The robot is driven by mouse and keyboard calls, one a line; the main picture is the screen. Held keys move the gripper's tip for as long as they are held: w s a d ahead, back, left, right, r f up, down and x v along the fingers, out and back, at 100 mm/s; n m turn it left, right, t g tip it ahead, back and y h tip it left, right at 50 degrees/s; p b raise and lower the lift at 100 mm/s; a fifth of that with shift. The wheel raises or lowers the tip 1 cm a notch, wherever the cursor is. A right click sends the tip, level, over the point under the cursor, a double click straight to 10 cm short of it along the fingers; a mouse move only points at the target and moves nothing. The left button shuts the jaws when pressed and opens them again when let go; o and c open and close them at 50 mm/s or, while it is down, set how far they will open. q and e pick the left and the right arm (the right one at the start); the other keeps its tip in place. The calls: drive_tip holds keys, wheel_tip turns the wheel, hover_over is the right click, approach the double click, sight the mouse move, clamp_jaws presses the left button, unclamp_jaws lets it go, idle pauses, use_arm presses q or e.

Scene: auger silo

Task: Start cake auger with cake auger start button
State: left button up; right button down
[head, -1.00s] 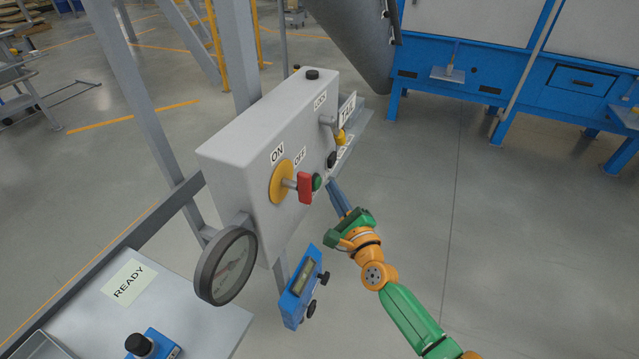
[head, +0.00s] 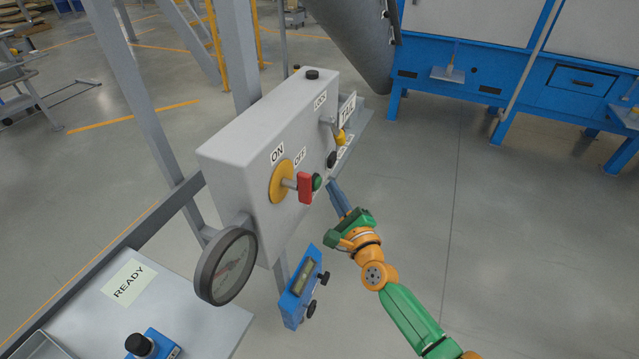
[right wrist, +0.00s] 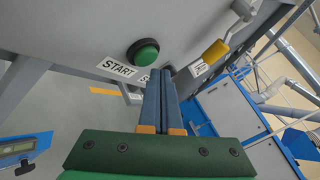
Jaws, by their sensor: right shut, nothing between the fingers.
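The cake auger start button is a green round button (right wrist: 143,53) in a dark collar, above a START label (right wrist: 116,67) in the right wrist view. In the right wrist view the fingertips (right wrist: 160,72) are just right of and below the button; contact cannot be told. My left gripper is not in view.
A yellow disc (head: 282,182) carries the red handle, beside an ON label. A gauge (head: 226,265) and blue meter (head: 301,288) hang below. Open floor lies right.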

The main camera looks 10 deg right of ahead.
drive_tip(key=shift+w+a, duration=0.1)
drive_tip(key=shift+a, duration=0.05)
idle(0.4)
drive_tip(key=shift+w+a, duration=0.15)
drive_tip(key=shift+a, duration=0.1)
drive_tip(key=shift+w+a, duration=0.25)
drive_tip(key=shift+a, duration=0.1)
idle(0.8)
drive_tip(key=shift+s+d, duration=0.5)
drive_tip(key=shift+d, duration=0.15)
drive_tip(key=shift+s+d, duration=0.7)
drive_tip(key=shift+d, duration=0.35)
drive_tip(key=shift+s+d, duration=0.7)
drive_tip(key=shift+d, duration=0.35)
